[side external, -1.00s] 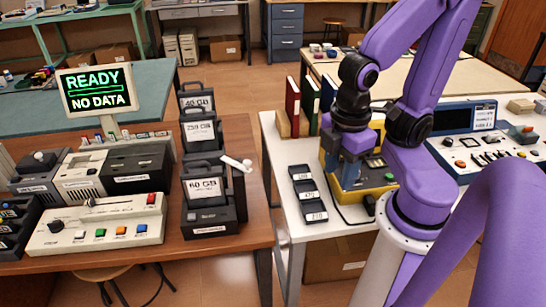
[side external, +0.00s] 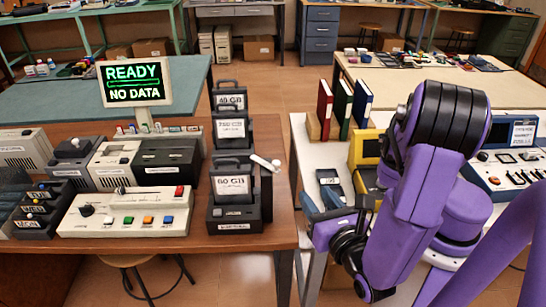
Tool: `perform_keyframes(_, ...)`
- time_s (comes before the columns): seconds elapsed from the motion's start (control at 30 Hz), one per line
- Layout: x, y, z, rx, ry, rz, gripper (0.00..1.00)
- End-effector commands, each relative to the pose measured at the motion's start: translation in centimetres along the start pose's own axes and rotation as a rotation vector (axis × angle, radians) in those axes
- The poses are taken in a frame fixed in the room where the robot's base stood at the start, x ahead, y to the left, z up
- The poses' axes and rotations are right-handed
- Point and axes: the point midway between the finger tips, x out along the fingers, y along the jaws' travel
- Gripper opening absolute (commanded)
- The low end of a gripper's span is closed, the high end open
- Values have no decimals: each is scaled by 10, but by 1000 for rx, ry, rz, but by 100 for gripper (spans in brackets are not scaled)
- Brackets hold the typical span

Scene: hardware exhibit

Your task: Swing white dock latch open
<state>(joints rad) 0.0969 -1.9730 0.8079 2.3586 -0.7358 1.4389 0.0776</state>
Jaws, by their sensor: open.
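The white latch (side external: 266,163) is a short white lever with rounded ends at the upper right of the black dock (side external: 234,213). The dock holds a black drive cartridge with a white "60 GB" label (side external: 230,186). My gripper (side external: 320,199) is open at the front left edge of the white table. It is to the right of the latch, apart from it, with the gap between the two tables between them. Nothing shows between its blue fingers. My purple arm hides part of the white table.
More docks with labelled cartridges (side external: 232,131) stand behind this one. Left of it is a cream control panel (side external: 126,212) with coloured buttons. A screen (side external: 134,83) reads "READY NO DATA". Red, green and blue books (side external: 343,109) stand on the white table.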

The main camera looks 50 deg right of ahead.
Motion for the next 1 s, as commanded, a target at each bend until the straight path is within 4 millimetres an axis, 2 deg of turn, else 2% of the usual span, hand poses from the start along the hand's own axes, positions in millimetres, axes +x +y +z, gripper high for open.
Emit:
perform_keyframes(0.2, -10, 17, -6, -67, -106, 138, 43)
perform_keyframes(0.37, -2, 20, -5, -70, -113, 145, 43)
perform_keyframes(1.0, 103, 34, 6, -68, -109, 138, 43)
